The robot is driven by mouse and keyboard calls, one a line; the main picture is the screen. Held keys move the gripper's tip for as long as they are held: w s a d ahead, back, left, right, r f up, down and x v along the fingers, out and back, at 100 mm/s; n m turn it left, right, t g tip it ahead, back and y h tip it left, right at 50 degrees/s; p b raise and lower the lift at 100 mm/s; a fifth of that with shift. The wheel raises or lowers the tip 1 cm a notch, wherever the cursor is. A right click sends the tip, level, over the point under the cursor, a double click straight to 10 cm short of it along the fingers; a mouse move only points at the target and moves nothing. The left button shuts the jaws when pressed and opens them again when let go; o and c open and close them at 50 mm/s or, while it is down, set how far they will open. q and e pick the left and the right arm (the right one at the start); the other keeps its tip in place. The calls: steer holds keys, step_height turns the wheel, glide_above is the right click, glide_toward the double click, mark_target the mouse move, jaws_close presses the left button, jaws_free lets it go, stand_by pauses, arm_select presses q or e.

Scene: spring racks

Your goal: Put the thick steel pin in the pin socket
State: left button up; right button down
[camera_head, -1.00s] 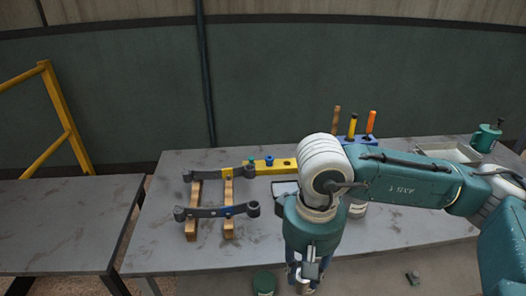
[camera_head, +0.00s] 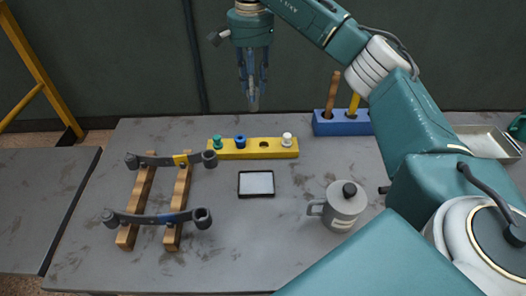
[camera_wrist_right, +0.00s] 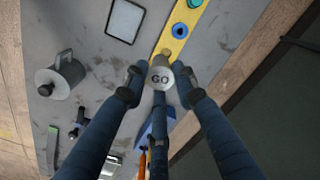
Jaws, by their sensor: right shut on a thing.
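My right gripper (camera_head: 252,88) is at the top centre of the head view, pointing down. It is shut on a pale grey steel pin (camera_head: 253,104), whose lower end shows between the fingers. In the right wrist view the pin (camera_wrist_right: 160,78) shows a round end marked "GO" between my fingertips. The yellow socket block (camera_head: 228,150) lies on the table below in the picture, apart from the pin. It holds a green piece (camera_head: 217,141), a blue piece (camera_head: 240,141) and a white piece (camera_head: 287,139); an empty hole (camera_head: 264,144) lies between blue and white.
A black-framed tray (camera_head: 256,184) and a grey mug-like pot (camera_head: 342,208) stand in front of the block. Dark spring bars on wooden rails (camera_head: 146,200) are at left. A blue tool block (camera_head: 340,127) is at the back right. The front middle of the table (camera_head: 255,250) is clear.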

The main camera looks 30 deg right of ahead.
steer(key=w+d+m, duration=0.1)
steer(key=d+m, duration=0.2)
steer(key=d, duration=0.1)
step_height(320, 180, down, 19)
steer(key=shift+d+r+p, duration=0.1)
steer(key=shift+r+p, duration=0.1)
steer(key=shift+p, duration=0.3)
steer(key=shift+w+f, duration=0.15)
steer(key=shift+f, duration=0.2)
arm_select(q)
steer(key=shift+w+d+r, duration=0.2)
steer(key=shift+d+r, duration=0.1)
steer(key=shift+r, duration=0.1)
arm_select(e)
steer(key=shift+f, duration=0.15)
arm_select(q)
steer(key=shift+f, duration=0.1)
arm_select(e)
steer(key=c, duration=1.4)
jaws_free()
